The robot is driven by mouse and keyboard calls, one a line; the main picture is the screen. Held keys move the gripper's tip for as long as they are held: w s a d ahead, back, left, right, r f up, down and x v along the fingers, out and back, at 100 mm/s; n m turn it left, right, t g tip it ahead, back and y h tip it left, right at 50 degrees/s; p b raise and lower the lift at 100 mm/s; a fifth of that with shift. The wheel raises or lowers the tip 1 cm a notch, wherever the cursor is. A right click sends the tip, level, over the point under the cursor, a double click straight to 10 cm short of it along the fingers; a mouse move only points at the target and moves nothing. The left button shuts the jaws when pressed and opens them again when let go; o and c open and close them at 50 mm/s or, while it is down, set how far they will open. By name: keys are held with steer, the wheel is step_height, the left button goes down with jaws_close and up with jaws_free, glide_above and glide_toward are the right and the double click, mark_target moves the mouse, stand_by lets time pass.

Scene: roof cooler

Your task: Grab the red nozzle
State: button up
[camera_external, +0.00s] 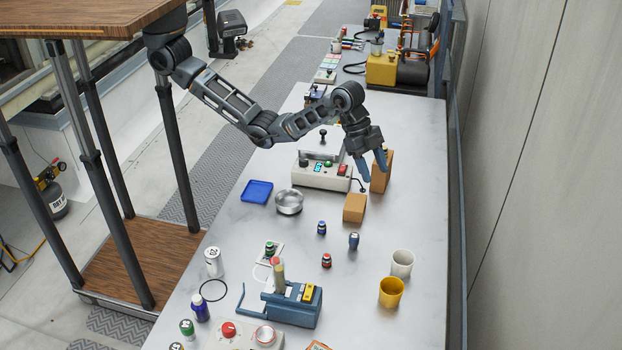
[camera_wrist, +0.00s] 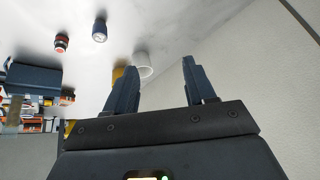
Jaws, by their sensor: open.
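The red nozzle (camera_external: 327,261) is a small, short piece with a dark lower part. It stands on the grey table, in front of two small blue nozzles. In the wrist view a red and dark piece (camera_wrist: 61,42), which looks like the same nozzle, is at the upper left, outside the space between the fingers. My gripper (camera_external: 372,166) is open and empty, above the table beside the tan blocks, farther back than the red nozzle and to its right. Its two blue fingers stand apart in the wrist view (camera_wrist: 160,75).
Blue nozzles (camera_external: 321,228) and (camera_external: 354,241) stand nearby. A white cup (camera_external: 402,263) and a yellow cup (camera_external: 391,292) are to the right. A blue device (camera_external: 292,306) is in front, left. Tan blocks (camera_external: 355,208) and a control box (camera_external: 322,176) are near my gripper. A wall bounds the right.

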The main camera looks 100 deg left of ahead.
steer(key=s+d+r+m+t+y+p, duration=0.15)
steer(key=s+d+r+m+t, duration=0.3)
steer(key=s+d+m, duration=0.7)
steer(key=s+d+r+m+t+y+p, duration=0.15)
steer(key=s+d+r+m+t, duration=0.4)
steer(key=m, duration=0.95)
steer(key=g, duration=0.1)
glide_toward(333, 265)
steer(key=shift+y, duration=0.4)
steer(key=r, duration=0.1)
steer(key=s+r, duration=0.1)
steer(key=r, duration=0.2)
steer(key=shift+s+d+r, duration=0.1)
steer(key=shift+s+r, duration=0.1)
steer(key=shift+s, duration=0.1)
steer(key=shift+g, duration=0.3)
steer(key=x, duration=0.6)
steer(key=shift+f+b, duration=0.1)
steer(key=shift+b, duration=0.2)
steer(key=shift+d+f+x, duration=0.1)
steer(key=shift+x, duration=1.35)
steer(key=shift+d+f+x, duration=0.1)
steer(key=shift+d+x, duration=0.05)
steer(key=shift+x, duration=1.35)
steer(key=shift+c, duration=0.4)
steer(key=c, duration=0.9)
